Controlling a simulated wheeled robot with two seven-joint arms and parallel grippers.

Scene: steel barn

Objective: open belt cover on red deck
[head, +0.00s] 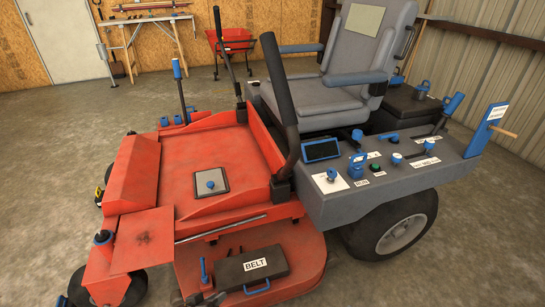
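The belt cover (240,273) is a dark grey lid with a white BELT label, on the red deck (305,258) at the bottom centre. It looks closed, lying low on the deck. A blue handle (257,288) runs along its near edge. A small upright blue-tipped lever (204,270) stands just left of it.
The red mower body and its grey seat (350,60) fill the middle. Tall black levers (282,95) rise above the deck. A grey control panel (390,175) and a big black wheel (390,230) are at right. Concrete floor is clear at lower right.

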